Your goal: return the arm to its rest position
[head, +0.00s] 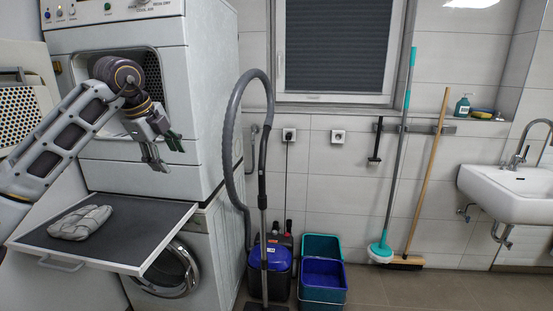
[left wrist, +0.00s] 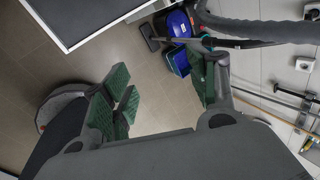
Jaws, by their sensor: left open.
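My left arm comes in from the left in the head view. The arm hides part of the dryer opening. My right gripper is not in view.
A folded grey cloth (head: 80,222) lies on the pull-out shelf (head: 140,235), above a front-loading washer (head: 170,272). A vacuum cleaner (head: 270,258) with a tall hose, teal and blue buckets (head: 322,280), mops and a sink (head: 510,190) stand to the right. Floor at the right is clear.

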